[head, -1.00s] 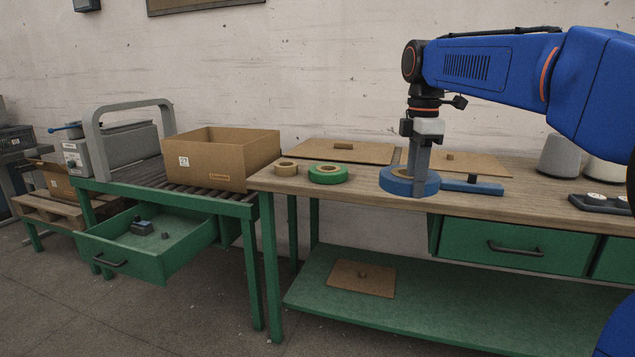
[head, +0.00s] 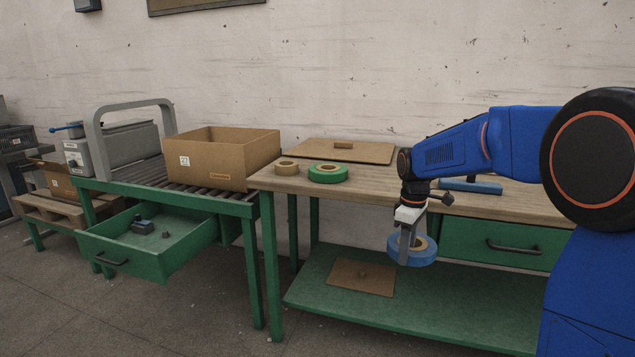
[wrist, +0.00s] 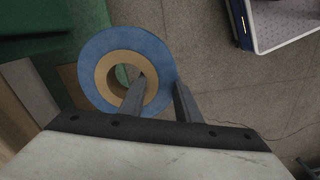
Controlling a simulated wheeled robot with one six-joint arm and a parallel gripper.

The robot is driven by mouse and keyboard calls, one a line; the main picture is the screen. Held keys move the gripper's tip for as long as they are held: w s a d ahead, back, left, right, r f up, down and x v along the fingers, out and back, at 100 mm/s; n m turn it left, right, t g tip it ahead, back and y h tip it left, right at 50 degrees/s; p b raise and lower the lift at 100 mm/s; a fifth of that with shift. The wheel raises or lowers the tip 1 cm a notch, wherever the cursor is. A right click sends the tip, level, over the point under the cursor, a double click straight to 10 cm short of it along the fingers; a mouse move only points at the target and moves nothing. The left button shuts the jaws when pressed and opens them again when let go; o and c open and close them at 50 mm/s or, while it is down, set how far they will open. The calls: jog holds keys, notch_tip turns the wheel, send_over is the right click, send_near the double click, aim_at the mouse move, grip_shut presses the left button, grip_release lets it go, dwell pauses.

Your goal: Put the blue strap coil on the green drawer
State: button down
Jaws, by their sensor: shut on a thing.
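The blue strap coil (head: 424,254), a blue ring with a tan core, hangs in my gripper (head: 406,258) in front of the workbench, below its top. In the wrist view the coil (wrist: 93,68) shows from above, with one finger in its core hole and the other outside its rim; my gripper (wrist: 160,95) is shut on the ring wall. The open green drawer (head: 135,262) sticks out under the roller table at the left, well away from my gripper. It holds a small dark object and a smaller piece.
A green tape roll (head: 328,174) and a tan roll (head: 287,168) lie on the workbench (head: 385,190). A cardboard box (head: 215,170) stands on the roller table. The green lower shelf (head: 440,300) carries a flat brown board (head: 345,277). Floor in front of the drawer is clear.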

jog(key=w+d+f+m, duration=0.1)
jog(key=w+f+m, duration=0.3)
jog(key=f, duration=0.8)
jog(key=w+d+f+m, duration=0.2)
jog(key=w+f+m, duration=0.1)
jog(key=f, duration=0.9)
jog(key=w+d+f+m, duration=0.1)
jog(key=w+f+m, duration=0.3)
jog(key=f, duration=0.8)
jog(key=s+f, duration=0.6)
jog(key=f, duration=0.2)
jog(key=shift+s+f, duration=0.15)
jog(key=shift+s, duration=0.05)
jog(key=shift+d, duration=0.15)
